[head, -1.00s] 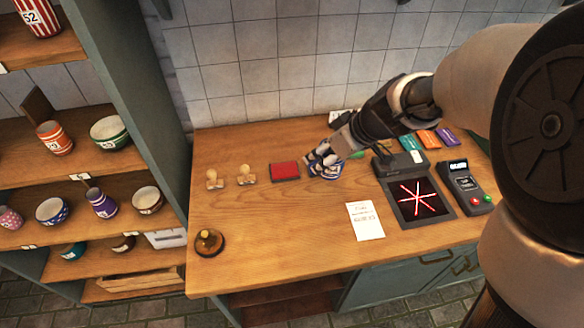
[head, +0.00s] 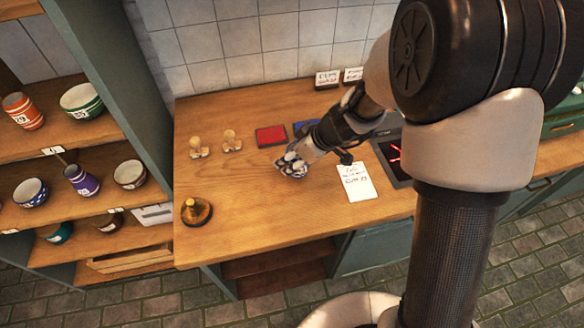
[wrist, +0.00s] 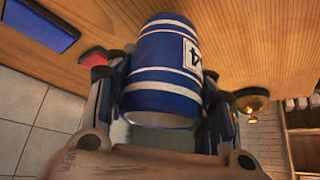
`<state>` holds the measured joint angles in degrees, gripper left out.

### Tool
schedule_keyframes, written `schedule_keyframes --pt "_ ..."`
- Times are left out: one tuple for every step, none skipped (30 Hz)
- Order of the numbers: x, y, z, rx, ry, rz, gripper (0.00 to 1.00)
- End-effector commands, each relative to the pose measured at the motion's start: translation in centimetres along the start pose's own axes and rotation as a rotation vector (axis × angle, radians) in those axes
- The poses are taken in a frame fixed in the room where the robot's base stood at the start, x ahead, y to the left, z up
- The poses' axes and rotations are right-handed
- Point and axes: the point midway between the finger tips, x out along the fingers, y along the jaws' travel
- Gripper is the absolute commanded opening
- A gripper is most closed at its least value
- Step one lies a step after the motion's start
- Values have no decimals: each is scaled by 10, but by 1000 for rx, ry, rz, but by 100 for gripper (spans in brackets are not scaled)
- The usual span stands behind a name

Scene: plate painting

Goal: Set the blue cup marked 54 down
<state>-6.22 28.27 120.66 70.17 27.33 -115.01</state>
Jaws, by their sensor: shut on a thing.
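The blue cup (wrist: 165,75) has white stripes and a white label on which a 4 shows in the wrist view; the rest of the label is turned away. My gripper (head: 292,160) is shut on it, with a finger on either side. In the head view the cup is mostly hidden by the fingers, in front of the red pad over the wooden counter (head: 235,215). I cannot tell whether it touches the wood.
A red pad (head: 271,135), a blue pad (head: 305,127) and two wooden stamps (head: 232,141) stand behind. A brass bell (head: 196,211) is at the front left, a paper card (head: 356,182) to the right. The wood between bell and gripper is clear. Shelves with cups stand left.

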Motion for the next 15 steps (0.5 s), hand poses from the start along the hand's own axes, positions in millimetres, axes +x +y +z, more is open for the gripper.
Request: schedule_keyframes --pt "9 -1 7 3 -3 -2 19" --pt "14 0 10 3 -4 -2 19" --pt "19 0 13 3 -3 -2 19" --pt "23 0 16 3 -3 -2 19" --pt "26 0 18 3 -3 -2 19" --pt "30 0 20 3 -3 -2 19" --pt "31 0 21 1 -2 -1 19" --pt "32 0 21 1 -2 -1 19" --pt "32 0 21 2 -1 0 19" --pt "32 0 21 2 -1 0 19" --pt "32 0 21 1 -1 0 19" --pt "31 0 20 1 -1 0 19" --pt "31 0 20 1 -1 0 19" --pt "31 0 20 1 -1 0 19" --pt "31 0 20 1 -1 0 19"
